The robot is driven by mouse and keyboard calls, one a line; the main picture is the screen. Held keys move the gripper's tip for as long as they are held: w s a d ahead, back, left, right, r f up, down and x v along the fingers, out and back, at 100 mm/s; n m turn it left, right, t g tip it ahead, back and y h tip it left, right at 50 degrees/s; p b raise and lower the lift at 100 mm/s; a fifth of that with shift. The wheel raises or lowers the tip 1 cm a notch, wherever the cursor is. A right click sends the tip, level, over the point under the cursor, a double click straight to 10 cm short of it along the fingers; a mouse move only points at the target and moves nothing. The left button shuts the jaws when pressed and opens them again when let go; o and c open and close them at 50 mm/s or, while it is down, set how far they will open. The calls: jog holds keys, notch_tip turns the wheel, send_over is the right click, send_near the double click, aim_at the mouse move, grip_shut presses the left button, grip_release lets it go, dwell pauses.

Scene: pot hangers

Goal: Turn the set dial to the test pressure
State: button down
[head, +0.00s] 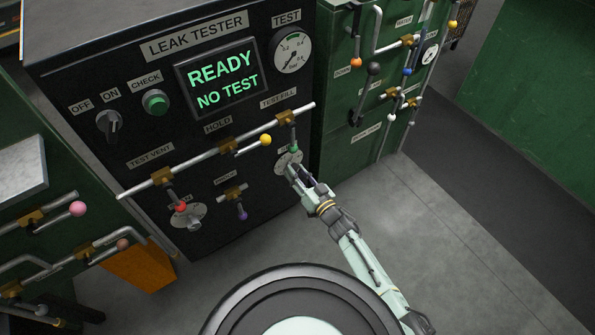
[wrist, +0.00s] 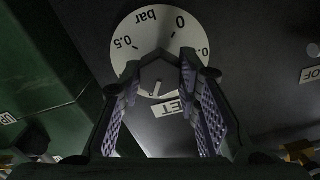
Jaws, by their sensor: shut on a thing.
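The set dial (head: 285,159) is a pale round disc low on the right of the black leak tester panel. The wrist view shows its face (wrist: 140,35) upside down, with "0", "bar" and "0.5" marks. My gripper (head: 291,171) is at the dial, its fingers (wrist: 160,67) closed on the dark knob at the dial's centre. The display (head: 222,77) reads "READY NO TEST". The test gauge (head: 292,53) has its needle pointing down and left.
A pipe (head: 190,166) with brass fittings runs across the panel above the dial. A green-knobbed lever (head: 293,146) hangs just above my gripper, and a yellow-knobbed lever (head: 258,143) is to the left. A green cabinet (head: 345,100) stands to the right.

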jog(key=m, duration=1.8)
jog(key=c, duration=1.1)
grip_release()
jog(key=shift+s, duration=0.1)
jog(key=shift+p+v, duration=0.3)
jog(key=shift+v, duration=2.1)
jog(key=shift+d, duration=0.15)
